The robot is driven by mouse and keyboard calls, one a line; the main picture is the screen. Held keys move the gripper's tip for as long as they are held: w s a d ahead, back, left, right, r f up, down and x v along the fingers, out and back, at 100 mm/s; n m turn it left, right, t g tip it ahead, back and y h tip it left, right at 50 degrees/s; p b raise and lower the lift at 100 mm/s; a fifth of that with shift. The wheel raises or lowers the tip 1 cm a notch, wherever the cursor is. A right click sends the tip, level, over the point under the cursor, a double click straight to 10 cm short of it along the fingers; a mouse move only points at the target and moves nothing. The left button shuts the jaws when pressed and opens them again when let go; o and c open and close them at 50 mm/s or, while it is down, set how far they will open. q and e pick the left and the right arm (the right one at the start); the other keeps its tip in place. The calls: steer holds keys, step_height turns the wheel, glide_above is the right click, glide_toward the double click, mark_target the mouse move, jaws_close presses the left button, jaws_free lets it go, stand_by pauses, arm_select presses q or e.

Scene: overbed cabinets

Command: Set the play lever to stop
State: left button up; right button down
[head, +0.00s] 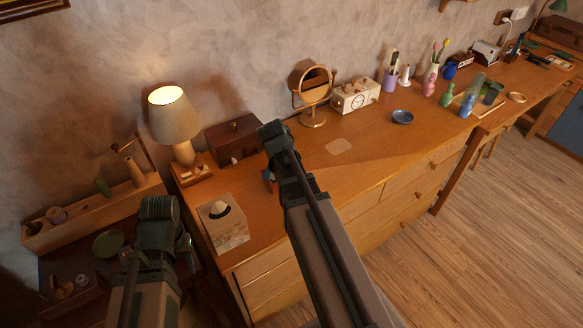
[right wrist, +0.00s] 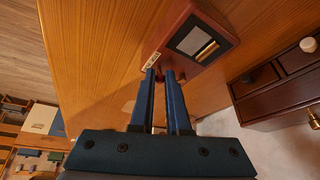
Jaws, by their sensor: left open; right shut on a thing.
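A small red-brown music box (right wrist: 196,38) with a pale label and a glass window over brass parts shows in the right wrist view. My right gripper (right wrist: 163,76) is at its near side, with blue fingers close together. A small dark red piece, seemingly the play lever (right wrist: 160,77), is between the fingertips. It is mostly hidden, and I cannot read its setting. In the head view my right wrist covers most of the music box. My left gripper (head: 184,245) is open and empty at lower left, away from the box.
A dark wooden chest (head: 232,139) stands close behind the music box. The desk top right of the arm is largely clear.

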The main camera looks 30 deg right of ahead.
steer(key=shift+s+a+f+h+b, duration=0.15)
steer(key=shift+a+h+b, duration=0.15)
steer(key=shift+h, duration=0.2)
steer(key=c, duration=1.2)
jaws_free()
steer(key=shift+o, duration=0.2)
steer(key=p+v, duration=1.2)
steer(key=v, duration=0.1)
steer(key=shift+a+r, duration=0.25)
steer(key=shift+r, duration=0.1)
